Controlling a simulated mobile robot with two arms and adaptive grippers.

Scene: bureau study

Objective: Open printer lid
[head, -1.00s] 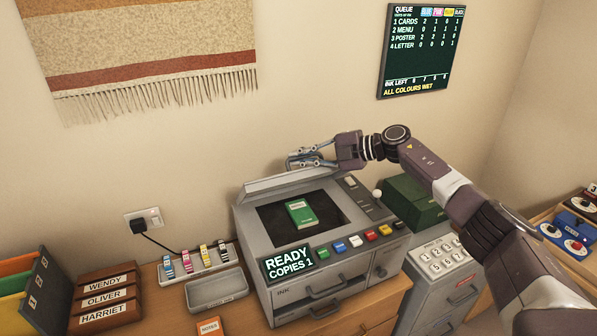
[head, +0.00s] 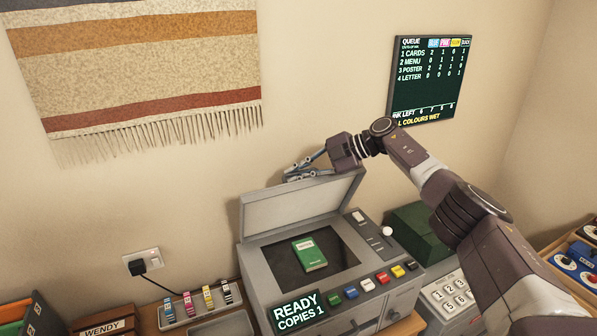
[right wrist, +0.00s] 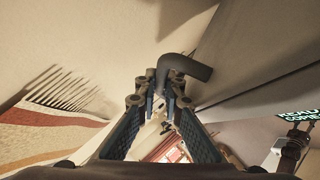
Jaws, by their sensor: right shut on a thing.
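The grey printer (head: 262,290) stands on the desk with its lid (head: 300,207) raised at the back, its broad inner face showing. A green booklet (head: 309,254) lies on the dark glass. My right gripper (head: 303,168) is at the top edge of the lid. In the right wrist view its fingertips (right wrist: 172,92) are closed on the dark bent lid handle (right wrist: 188,66), with the grey lid (right wrist: 240,65) to the right. In the head view the fingers partly show and the handle is hard to make out.
The wall with a striped hanging (head: 140,75) is close behind the lid. A queue screen (head: 432,80) hangs at the right. Ink cartridges (head: 198,300) stand left of the printer, and a dark green box (head: 420,232) is at its right.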

